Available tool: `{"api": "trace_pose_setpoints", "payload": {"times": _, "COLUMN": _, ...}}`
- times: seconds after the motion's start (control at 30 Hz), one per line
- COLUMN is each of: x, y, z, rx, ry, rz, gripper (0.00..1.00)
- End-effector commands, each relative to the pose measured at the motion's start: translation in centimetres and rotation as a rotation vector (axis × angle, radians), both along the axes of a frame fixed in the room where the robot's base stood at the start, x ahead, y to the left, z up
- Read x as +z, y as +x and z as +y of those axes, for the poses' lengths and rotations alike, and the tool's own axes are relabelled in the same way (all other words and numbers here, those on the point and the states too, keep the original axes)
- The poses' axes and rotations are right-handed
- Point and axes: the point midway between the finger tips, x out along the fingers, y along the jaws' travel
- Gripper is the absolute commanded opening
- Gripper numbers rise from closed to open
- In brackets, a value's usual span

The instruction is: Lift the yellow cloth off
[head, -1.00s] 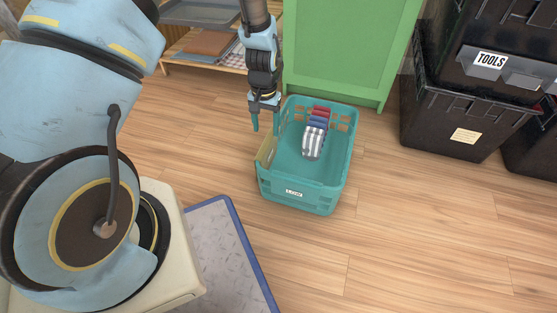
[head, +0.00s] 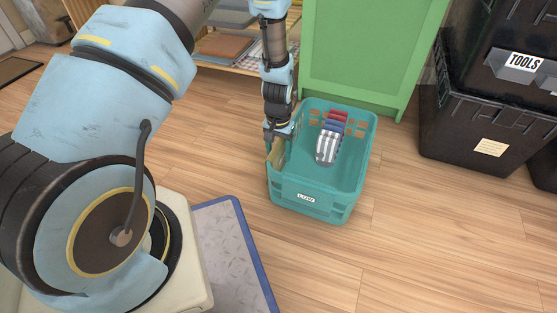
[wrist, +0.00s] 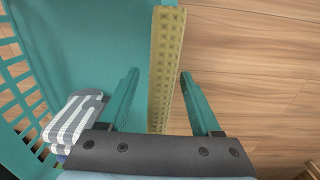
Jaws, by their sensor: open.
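The yellow cloth (head: 274,154) hangs over the left wall of the teal crate (head: 312,205). In the wrist view the cloth (wrist: 165,60) is a narrow, waffle-textured strip along the crate's rim. My gripper (head: 277,142) is at that wall, pointing down. In the wrist view its open fingers (wrist: 160,76) are on either side of the cloth and wall, one inside the crate and one outside. Gaps show between the fingers and the cloth. The lower part of the cloth is hidden.
Folded striped, blue and red cloths (head: 329,143) lie inside the crate. A green cabinet (head: 370,55) stands right behind it. Black totes (head: 475,130) are stacked at the right, one marked TOOLS. A low shelf (head: 240,55) is at the back. The wooden floor in front is clear.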

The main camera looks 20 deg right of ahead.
Motion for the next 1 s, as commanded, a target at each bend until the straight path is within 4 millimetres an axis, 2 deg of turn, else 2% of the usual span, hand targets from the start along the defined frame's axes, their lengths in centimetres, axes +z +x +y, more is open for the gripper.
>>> {"api": "trace_pose_setpoints", "payload": {"times": 0.17, "x": 0.14, "y": 0.01, "z": -0.02, "rx": 0.000, "ry": -0.001, "rz": -0.001, "gripper": 0.63}}
{"api": "trace_pose_setpoints", "payload": {"times": 0.7, "x": 0.14, "y": 0.01, "z": -0.01, "rx": 0.000, "ry": -0.001, "rz": -0.001, "gripper": 0.02}}
{"api": "trace_pose_setpoints", "payload": {"times": 1.0, "x": 0.15, "y": 0.01, "z": -0.01, "rx": 0.000, "ry": -0.001, "rz": -0.001, "gripper": 0.00}}
